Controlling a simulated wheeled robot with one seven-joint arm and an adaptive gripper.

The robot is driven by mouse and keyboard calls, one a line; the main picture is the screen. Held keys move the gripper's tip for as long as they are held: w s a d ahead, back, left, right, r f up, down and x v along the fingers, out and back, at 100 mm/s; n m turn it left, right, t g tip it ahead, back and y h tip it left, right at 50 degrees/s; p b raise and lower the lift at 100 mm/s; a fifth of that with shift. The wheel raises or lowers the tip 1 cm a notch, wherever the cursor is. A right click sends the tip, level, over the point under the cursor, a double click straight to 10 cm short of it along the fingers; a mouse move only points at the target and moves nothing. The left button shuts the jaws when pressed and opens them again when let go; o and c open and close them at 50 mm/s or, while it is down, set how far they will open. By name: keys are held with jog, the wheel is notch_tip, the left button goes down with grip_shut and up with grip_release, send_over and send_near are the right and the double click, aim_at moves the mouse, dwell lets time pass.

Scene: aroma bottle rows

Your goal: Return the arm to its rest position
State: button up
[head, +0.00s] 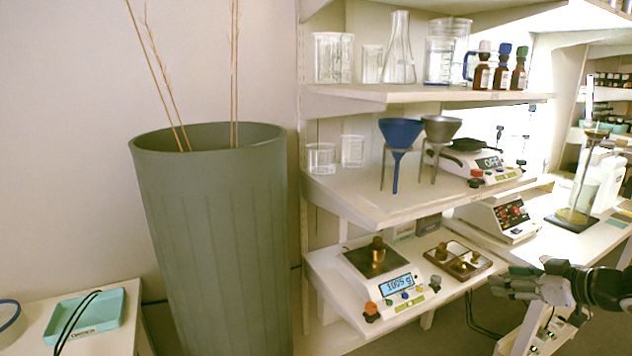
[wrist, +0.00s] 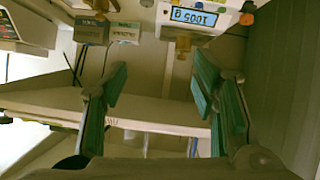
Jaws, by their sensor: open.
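My arm enters the head view from the right edge, in front of the bench. My gripper (head: 508,283) points left, just right of the low shelf with the scale. In the wrist view its two green-padded fingers (wrist: 160,75) stand wide apart, with nothing between them. It looks empty and touches nothing that I can see. Three brown aroma bottles with white, blue and green caps, among them the blue-capped one (head: 502,70), stand in a row on the top shelf.
A scale (head: 375,275) with a lit display and a tray of brass weights (head: 458,260) are left of my gripper. Funnels (head: 401,135) and a hotplate (head: 478,160) fill the middle shelf. A tall green bin (head: 212,240) stands left. A stand (head: 573,215) is on the right bench.

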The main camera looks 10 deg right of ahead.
notch_tip(320, 180, up, 13)
jog(key=w+a+m+h+p, duration=0.2)
jog(key=a+h+p, duration=0.1)
jog(key=h, duration=0.3)
jog(key=s+a+r+m+g+h+p, duration=0.2)
jog(key=s+a+r+h, duration=0.1)
jog(key=s+a+r, duration=0.4)
jog(key=s+a+r+g+y+p, duration=0.2)
jog(key=s+a, duration=0.8)
jog(key=s, duration=0.3)
jog(key=s+a+r+m+g+y+p, duration=0.1)
jog(key=s+a+g+y+p, duration=0.2)
jog(key=s+a, duration=0.6)
jog(key=s, duration=0.4)
jog(key=shift+s+a+r, duration=0.35)
jog(key=shift+a, duration=0.05)
